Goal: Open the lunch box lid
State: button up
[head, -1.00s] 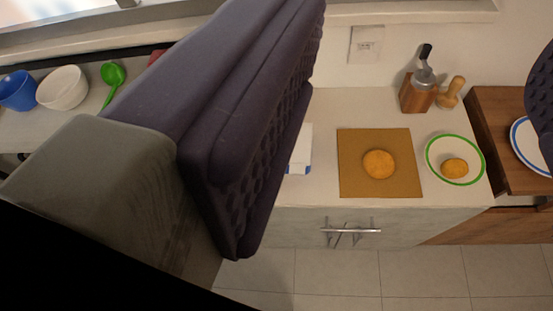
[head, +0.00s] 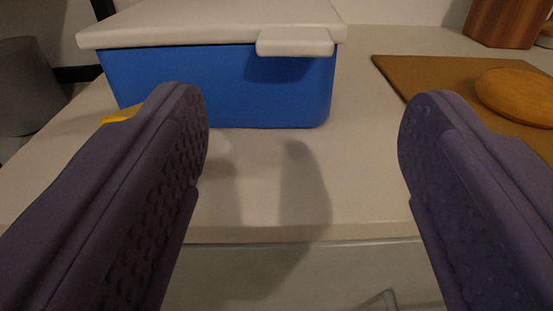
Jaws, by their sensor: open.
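The lunch box (head: 215,85) is a blue box on the counter at the upper left of the head view. Its white lid (head: 200,25) lies on top and is shut. A white tab (head: 295,41) sticks out from the lid's front edge near the right corner. My gripper (head: 303,115) is open and empty, with one dark finger on each side of the view. It is in front of the box, and its left finger overlaps the box's lower edge in the picture. I cannot tell whether it touches.
A brown board (head: 400,72) with a round bread-like piece (head: 515,95) lies to the right on the pale counter (head: 330,160). A wooden block (head: 505,22) stands behind it. A yellow thing (head: 120,115) shows by the box's left side. The counter's front edge runs below.

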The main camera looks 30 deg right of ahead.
aim_at(295, 49)
jog(key=b+x, duration=0.2)
jog(key=x, duration=0.5)
jog(key=shift+w+r, duration=0.1)
jog(key=shift+w, duration=0.15)
grip_shut()
